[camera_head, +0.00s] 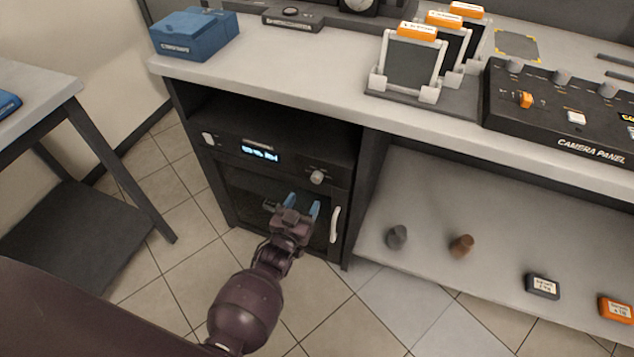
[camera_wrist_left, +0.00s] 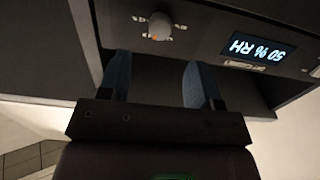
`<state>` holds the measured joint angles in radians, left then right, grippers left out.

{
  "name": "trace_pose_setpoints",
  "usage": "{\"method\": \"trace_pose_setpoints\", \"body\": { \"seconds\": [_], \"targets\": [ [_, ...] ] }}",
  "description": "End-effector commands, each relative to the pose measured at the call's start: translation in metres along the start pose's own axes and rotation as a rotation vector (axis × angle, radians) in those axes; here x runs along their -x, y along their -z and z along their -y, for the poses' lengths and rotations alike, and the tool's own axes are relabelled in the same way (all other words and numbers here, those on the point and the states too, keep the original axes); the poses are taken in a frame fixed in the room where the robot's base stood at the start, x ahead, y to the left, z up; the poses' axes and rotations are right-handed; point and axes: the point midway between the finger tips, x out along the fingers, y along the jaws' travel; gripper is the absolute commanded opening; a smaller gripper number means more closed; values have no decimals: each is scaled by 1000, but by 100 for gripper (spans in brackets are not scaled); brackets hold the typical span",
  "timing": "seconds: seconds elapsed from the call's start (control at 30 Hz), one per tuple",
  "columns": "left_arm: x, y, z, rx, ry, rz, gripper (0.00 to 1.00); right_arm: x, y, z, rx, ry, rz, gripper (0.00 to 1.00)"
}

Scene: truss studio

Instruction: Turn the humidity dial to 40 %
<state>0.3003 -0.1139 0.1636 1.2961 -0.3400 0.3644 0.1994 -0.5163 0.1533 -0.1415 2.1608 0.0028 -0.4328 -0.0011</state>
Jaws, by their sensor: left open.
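The humidity dial (camera_head: 317,177) is a small pale round knob on the right of the dark cabinet's control panel. In the left wrist view the dial (camera_wrist_left: 160,26) shows beyond the fingertips, with an orange mark at its edge. The lit display (camera_head: 260,153) is left of the dial; in the left wrist view the display (camera_wrist_left: 258,49) appears upside down and reads 50 % RH. My left gripper (camera_head: 302,204) is open and empty, its blue fingers below the dial and apart from it. It also shows in the left wrist view (camera_wrist_left: 155,65). My right gripper is not in view.
A white vertical handle (camera_head: 335,224) is on the cabinet door, close right of my left gripper. A pale switch (camera_head: 208,139) is at the panel's left. The counter (camera_head: 290,70) overhangs above. A lower shelf (camera_head: 430,200) at right holds several small items.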

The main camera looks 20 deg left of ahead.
Motion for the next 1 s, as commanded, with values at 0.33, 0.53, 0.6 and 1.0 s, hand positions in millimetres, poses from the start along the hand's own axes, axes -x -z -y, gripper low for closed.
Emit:
{"method": "trace_pose_setpoints", "body": {
  "seconds": [0.33, 0.53, 0.6, 1.0],
  "targets": [
    [-52, -6, 0, 0, 0, 7, 58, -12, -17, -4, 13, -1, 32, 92],
    [-70, -4, 1, -1, 1, 6, 58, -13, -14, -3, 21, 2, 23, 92],
    [-74, -3, 1, -1, 1, 5, 58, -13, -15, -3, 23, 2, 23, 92],
    [-78, -1, 1, -1, 1, 2, 52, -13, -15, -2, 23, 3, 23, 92]
  ]
}}
